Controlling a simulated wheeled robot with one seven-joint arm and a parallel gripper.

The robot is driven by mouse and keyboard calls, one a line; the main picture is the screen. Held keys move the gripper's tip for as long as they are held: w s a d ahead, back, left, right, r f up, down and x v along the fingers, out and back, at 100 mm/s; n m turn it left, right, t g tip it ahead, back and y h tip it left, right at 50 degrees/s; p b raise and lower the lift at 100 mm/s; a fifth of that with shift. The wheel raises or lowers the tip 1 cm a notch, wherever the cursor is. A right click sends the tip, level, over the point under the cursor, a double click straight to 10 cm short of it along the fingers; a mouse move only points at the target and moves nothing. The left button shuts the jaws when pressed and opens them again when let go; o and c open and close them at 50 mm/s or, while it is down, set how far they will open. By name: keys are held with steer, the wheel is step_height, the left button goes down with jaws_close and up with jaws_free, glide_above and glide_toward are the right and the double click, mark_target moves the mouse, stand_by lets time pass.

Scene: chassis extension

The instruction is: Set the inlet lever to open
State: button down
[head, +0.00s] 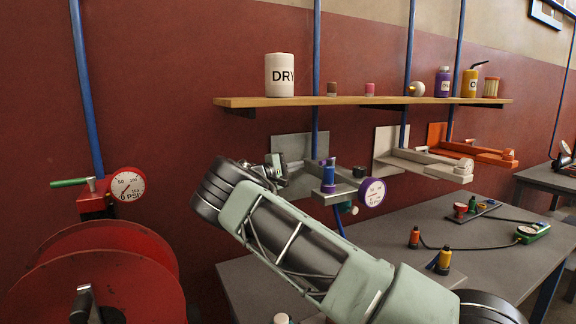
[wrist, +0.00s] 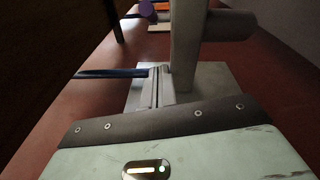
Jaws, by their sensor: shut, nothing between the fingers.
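A lever with a green handle (head: 68,183) sticks out to the left from the red hose reel fitting, beside a round 0 PSI gauge (head: 127,185). No label shows whether it is the inlet lever. My gripper (head: 276,165) is at the grey wall fixture (head: 292,182), well to the right of that handle. The fixture carries a blue fitting (head: 328,175) and a purple gauge (head: 371,191). In the wrist view my gripper's fingers (wrist: 157,86) are together and empty, close to a grey upright part (wrist: 187,45). Contact cannot be told.
A wooden shelf (head: 240,101) with canisters runs above the fixture. White (head: 430,165) and orange (head: 480,150) fixtures stand to the right. Blue vertical pipes line the wall. The red reel (head: 100,285) fills the lower left.

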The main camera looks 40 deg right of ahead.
mark_target(328, 161)
steer(key=s+d+p, duration=0.3)
steer(key=s+d, duration=0.1)
steer(key=shift+r, duration=0.45)
steer(key=shift+s+f+b, duration=0.1)
steer(key=shift+s+b, duration=0.55)
steer(key=shift+b, duration=0.4)
steer(key=shift+s+d+b, duration=0.2)
steer(key=shift+s+b, duration=1.3)
steer(key=shift+b, duration=0.7)
steer(key=shift+s, duration=0.1)
